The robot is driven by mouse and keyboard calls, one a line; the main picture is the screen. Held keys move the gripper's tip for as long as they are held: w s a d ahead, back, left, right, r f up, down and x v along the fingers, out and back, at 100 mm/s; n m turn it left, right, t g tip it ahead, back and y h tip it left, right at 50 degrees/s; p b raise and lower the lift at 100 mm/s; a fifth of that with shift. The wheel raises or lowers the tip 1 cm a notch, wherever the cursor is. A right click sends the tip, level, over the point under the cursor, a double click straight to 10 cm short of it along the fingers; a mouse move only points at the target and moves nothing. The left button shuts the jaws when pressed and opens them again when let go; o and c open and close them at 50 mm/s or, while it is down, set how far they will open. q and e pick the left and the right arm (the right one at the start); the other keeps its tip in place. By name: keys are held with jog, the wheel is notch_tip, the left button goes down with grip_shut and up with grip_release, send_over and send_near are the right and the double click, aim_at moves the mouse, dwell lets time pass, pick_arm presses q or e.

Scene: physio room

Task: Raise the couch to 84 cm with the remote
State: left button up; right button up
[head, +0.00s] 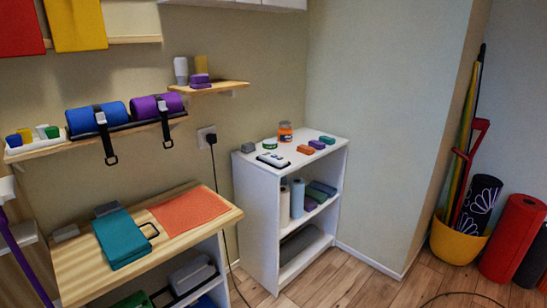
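No couch is in the head view, and no height reading shows. A small white and dark object (273,160) lies flat on top of the white shelf unit (262,186); it could be a remote, but it is too small to tell. A grey block (248,147) lies behind it to the left. Neither of my grippers is in view.
A wooden bench (80,275) at lower left holds a teal folded item (122,239) and an orange cloth (189,211). A black cable (222,215) hangs from the wall socket (207,137). A yellow bucket (455,242) and red roll (513,238) stand right.

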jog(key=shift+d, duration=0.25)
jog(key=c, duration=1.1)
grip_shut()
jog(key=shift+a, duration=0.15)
